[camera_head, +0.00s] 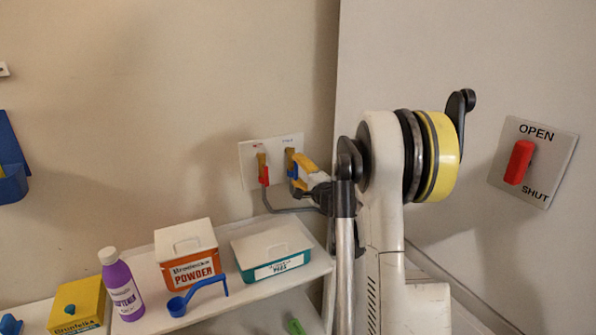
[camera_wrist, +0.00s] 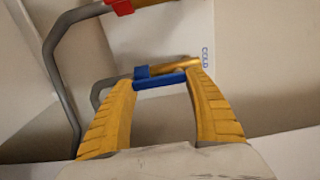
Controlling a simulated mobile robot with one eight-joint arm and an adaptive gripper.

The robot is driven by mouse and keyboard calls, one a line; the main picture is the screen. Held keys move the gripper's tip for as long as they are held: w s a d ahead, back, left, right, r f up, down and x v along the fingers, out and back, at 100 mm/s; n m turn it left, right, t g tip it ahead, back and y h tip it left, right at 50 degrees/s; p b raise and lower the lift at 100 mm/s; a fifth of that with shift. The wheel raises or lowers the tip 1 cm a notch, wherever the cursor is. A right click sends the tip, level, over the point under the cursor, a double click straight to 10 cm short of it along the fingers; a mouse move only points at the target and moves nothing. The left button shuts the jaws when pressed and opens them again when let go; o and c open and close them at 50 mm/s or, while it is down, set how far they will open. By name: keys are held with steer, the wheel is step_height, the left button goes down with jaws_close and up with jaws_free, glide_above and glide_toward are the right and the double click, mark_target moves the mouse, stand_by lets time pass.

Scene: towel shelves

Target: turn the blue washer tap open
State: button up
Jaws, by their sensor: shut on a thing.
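The blue washer tap, a blue lever on a brass body, is on a white wall plate (camera_head: 246,167). In the wrist view its blue lever (camera_wrist: 160,82) lies across between my yellow fingertips, beside the brass spout and the "COLD" lettering. My gripper (camera_head: 300,172) is at the tap in the head view and covers part of it; it is shut on the blue lever, and the wrist view shows my gripper (camera_wrist: 164,82) with a finger at each end of the lever. A red tap (camera_head: 264,173) is just left of it.
Grey hoses hang below the taps. A shelf (camera_head: 225,295) below holds a powder box (camera_head: 187,250), a teal peg box (camera_head: 273,255), a blue scoop (camera_head: 195,295), a purple bottle (camera_head: 122,290) and a yellow box (camera_head: 76,305). An OPEN/SHUT sign (camera_head: 530,190) with a red bar is at right.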

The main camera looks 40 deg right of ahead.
steer(key=o, duration=1.2)
steer(key=shift+c, duration=0.2)
steer(key=v, duration=1.2)
